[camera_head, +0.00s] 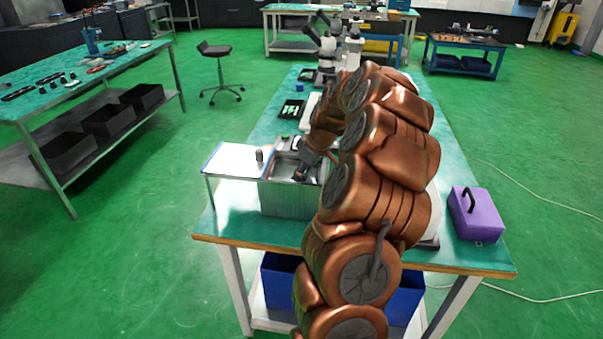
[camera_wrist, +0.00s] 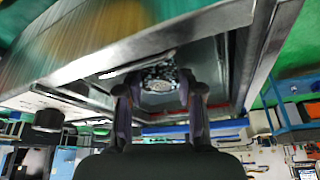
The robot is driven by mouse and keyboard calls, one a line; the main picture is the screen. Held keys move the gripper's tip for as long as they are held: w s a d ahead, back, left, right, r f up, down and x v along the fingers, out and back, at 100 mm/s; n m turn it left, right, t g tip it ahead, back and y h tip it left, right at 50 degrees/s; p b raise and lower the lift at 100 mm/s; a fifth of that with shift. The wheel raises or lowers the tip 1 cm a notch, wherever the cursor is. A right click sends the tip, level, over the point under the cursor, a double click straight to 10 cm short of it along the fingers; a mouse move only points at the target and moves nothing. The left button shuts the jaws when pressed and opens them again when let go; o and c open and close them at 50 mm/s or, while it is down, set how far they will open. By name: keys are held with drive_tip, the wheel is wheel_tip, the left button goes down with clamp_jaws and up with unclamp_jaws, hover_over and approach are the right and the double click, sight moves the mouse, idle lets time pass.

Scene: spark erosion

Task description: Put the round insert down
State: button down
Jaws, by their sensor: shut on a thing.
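The round insert (camera_wrist: 158,77) shows in the wrist view as a dark, speckled round piece between my two fingertips. My gripper (camera_wrist: 159,92) is shut on it, with one finger on either side. In the head view my gripper (camera_head: 301,173) reaches down into the open top of a grey metal tank (camera_head: 286,202) on the green-topped bench. The insert cannot be made out in the head view. Whether it touches anything below it cannot be told.
A white side plate (camera_head: 230,161) adjoins the tank on the left, with a small dark cylinder (camera_head: 259,155) near its right edge. A purple case (camera_head: 476,214) stands at the bench's right. Black trays (camera_head: 291,110) and a microscope (camera_head: 328,48) are farther back.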

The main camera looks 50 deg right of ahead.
drive_tip(key=c, duration=0.7)
unclamp_jaws()
drive_tip(key=shift+s+r, duration=0.1)
drive_tip(key=shift+r, duration=0.3)
drive_tip(key=b+v, duration=0.1)
drive_tip(key=v, duration=1)
drive_tip(key=shift+s+r, duration=0.1)
drive_tip(key=shift+r, duration=0.05)
drive_tip(key=s+a+g+y, duration=0.1)
drive_tip(key=s+a+g, duration=0.1)
drive_tip(key=a, duration=1.2)
drive_tip(key=s+a+g, duration=0.1)
drive_tip(key=s+a, duration=0.2)
drive_tip(key=a, duration=1.2)
drive_tip(key=s+a+f+g, duration=0.1)
drive_tip(key=s+a+f, duration=0.1)
drive_tip(key=s, duration=0.5)
drive_tip(key=s+a+f+m+g+h, duration=0.1)
drive_tip(key=s+a+f, duration=0.2)
drive_tip(key=s, duration=0.3)
drive_tip(key=s+a+f+m+g+h, duration=0.1)
drive_tip(key=s+a+f, duration=0.2)
drive_tip(key=s, duration=0.4)
drive_tip(key=shift+s+a, duration=0.35)
drive_tip(key=shift+a, duration=0.4)
